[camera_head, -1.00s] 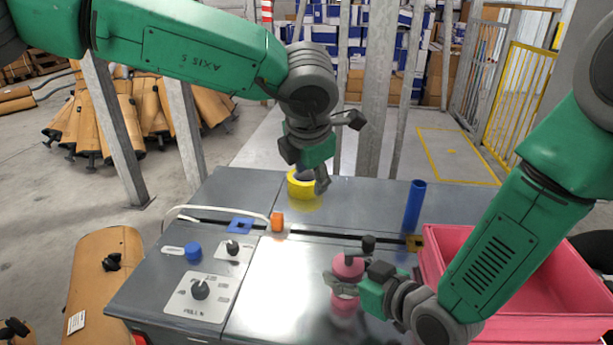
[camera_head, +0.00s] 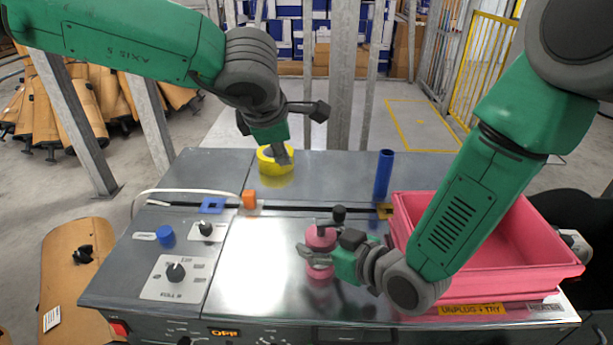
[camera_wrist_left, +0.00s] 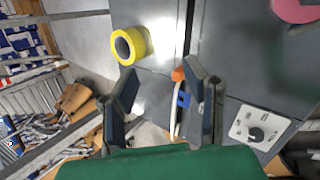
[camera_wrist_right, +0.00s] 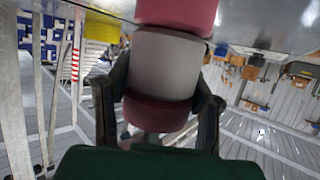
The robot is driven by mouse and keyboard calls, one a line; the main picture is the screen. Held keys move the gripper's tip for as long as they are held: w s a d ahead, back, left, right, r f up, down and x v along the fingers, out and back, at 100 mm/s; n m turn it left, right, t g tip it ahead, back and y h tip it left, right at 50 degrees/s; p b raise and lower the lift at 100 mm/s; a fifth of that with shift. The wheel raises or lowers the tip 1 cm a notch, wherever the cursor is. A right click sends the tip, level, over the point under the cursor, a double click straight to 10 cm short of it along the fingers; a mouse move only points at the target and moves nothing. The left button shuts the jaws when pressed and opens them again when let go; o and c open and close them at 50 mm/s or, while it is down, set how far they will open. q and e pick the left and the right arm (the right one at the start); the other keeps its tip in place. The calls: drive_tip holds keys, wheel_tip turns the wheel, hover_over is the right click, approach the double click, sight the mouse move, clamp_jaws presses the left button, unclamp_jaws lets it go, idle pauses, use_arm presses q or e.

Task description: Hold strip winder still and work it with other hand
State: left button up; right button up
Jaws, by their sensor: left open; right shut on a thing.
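The strip winder (camera_head: 321,238) stands on the grey bench as a pink spool with a black knob (camera_head: 338,213) at its upper right. In the right wrist view, the winder (camera_wrist_right: 165,65) has pink and dark red ends with a grey middle. My right gripper (camera_head: 325,260) is shut on the winder, with a finger on either side of it. My left gripper (camera_head: 284,156) is open and empty beyond the winder, close to the yellow ring (camera_head: 264,160). The left wrist view shows its fingers (camera_wrist_left: 165,90) apart, with the yellow ring (camera_wrist_left: 130,46) to their upper left.
A pink tray (camera_head: 490,262) stands right of the winder, under my right arm. A blue tube (camera_head: 384,175) stands behind it. An orange block (camera_head: 249,199), a blue square (camera_head: 212,205) and a control panel with knobs (camera_head: 175,278) lie to the left. Bare bench lies between panel and winder.

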use_arm(q)
drive_tip(key=w+d+r+m+t+h, duration=0.1)
drive_tip(key=w+d+r+t+h, duration=0.1)
drive_tip(key=w+d+r+h, duration=0.4)
drive_tip(key=s+d+r+m+g+h, duration=0.1)
drive_tip(key=d+r+m+g+h, duration=0.2)
drive_tip(key=d, duration=0.5)
drive_tip(key=m+g+y, duration=0.5)
drive_tip(key=g+y, duration=0.1)
drive_tip(key=g, duration=0.3)
approach(339, 207)
drive_tip(key=x, duration=1)
drive_tip(key=shift+s+d+f, duration=0.1)
drive_tip(key=shift+f, duration=0.15)
drive_tip(key=shift+m, duration=0.3)
clamp_jaws()
